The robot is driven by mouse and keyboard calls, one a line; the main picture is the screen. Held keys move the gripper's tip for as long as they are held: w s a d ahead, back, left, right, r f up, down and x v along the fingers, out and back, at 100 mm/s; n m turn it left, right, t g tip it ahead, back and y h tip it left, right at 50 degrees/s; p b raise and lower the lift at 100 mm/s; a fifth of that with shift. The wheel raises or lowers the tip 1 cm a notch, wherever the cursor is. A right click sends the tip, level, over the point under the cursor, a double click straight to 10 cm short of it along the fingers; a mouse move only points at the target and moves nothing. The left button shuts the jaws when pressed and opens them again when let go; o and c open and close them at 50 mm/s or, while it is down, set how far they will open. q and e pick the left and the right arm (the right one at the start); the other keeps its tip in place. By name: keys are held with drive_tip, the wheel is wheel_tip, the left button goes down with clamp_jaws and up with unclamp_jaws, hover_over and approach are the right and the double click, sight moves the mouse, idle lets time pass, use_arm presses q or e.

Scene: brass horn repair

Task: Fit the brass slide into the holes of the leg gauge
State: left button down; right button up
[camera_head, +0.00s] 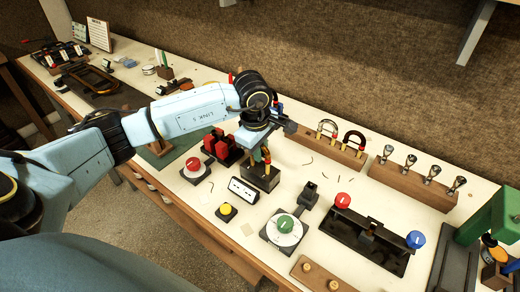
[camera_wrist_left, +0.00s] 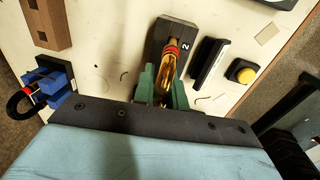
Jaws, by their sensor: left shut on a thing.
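My left gripper (camera_head: 266,152) is shut on the brass slide, a shiny brass piece with red bands. In the left wrist view the brass slide (camera_wrist_left: 168,78) sits between the green fingertips of the left gripper (camera_wrist_left: 163,90). Right below it is a dark block marked 2 (camera_wrist_left: 180,36), which looks like the leg gauge; it also shows in the head view (camera_head: 259,179). The slide's lower end is at or just over the block's top. The gripper and slide hide the holes, so I cannot tell whether the legs are in them. My right gripper is not in view.
A black-and-white panel (camera_head: 243,190) and yellow button (camera_head: 227,210) stand beside the block. Red blocks (camera_head: 222,148) are to its left, a green-knob dial (camera_head: 285,224) in front. A wooden rack (camera_head: 318,146) holds U-shaped pieces behind right. Little free room lies around the block.

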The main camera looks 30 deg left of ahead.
use_arm(q)
drive_tip(key=shift+f+b, duration=0.8)
drive_tip(key=shift+f, duration=0.2)
drive_tip(key=c, duration=1.3)
unclamp_jaws()
drive_tip(key=shift+c, duration=0.2)
wheel_tip(320, 180, up, 13)
drive_tip(key=s, duration=0.2)
drive_tip(key=shift+r, duration=0.15)
